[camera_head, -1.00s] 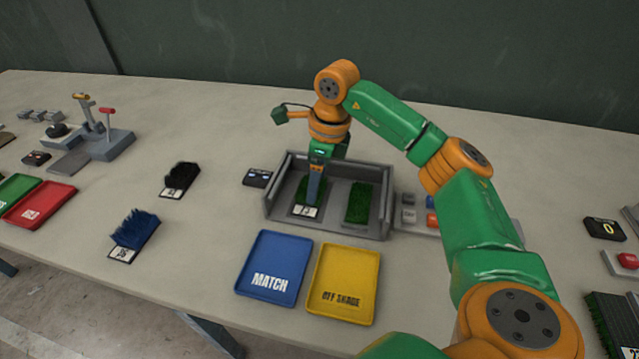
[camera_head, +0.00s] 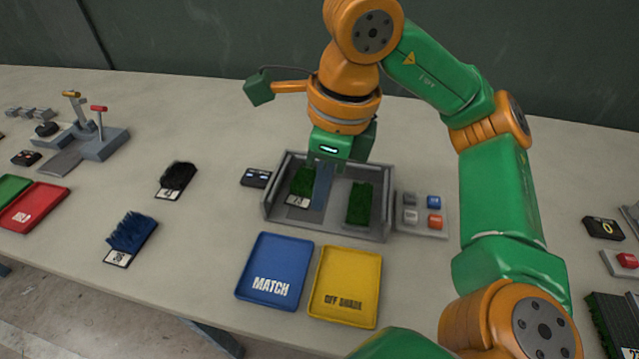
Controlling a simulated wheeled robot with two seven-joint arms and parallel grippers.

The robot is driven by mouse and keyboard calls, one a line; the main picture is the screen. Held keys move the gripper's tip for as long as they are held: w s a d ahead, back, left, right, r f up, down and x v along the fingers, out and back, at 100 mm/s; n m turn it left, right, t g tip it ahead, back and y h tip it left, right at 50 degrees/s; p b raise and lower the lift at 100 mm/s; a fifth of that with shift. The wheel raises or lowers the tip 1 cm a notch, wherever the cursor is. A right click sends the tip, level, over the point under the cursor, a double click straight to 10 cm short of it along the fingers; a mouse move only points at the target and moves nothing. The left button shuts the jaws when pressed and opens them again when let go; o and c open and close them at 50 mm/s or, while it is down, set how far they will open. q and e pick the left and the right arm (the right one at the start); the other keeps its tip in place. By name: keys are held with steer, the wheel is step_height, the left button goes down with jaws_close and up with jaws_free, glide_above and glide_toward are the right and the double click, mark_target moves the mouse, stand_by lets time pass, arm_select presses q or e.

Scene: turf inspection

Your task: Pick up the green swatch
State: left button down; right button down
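A green swatch (camera_head: 302,182) with a white label is at the left side of the grey tray (camera_head: 320,226). Another green swatch (camera_head: 360,204) lies in the tray's right side. My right gripper (camera_head: 323,188) points down over the tray, just right of the labelled swatch. One blue-grey finger-like strip shows beside that swatch; the other finger is not clear. I cannot tell whether the gripper grips the swatch or whether the swatch is clear of the tray floor. My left gripper is out of view.
A blue MATCH tray (camera_head: 258,289) and a yellow OFF SHADE tray (camera_head: 343,303) stand in front. A button panel (camera_head: 421,226) is to the right. A blue swatch (camera_head: 130,233) and a black swatch (camera_head: 178,178) lie left, with bare table around them.

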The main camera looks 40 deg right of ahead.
steer(key=shift+c, duration=1.6)
jaws_free()
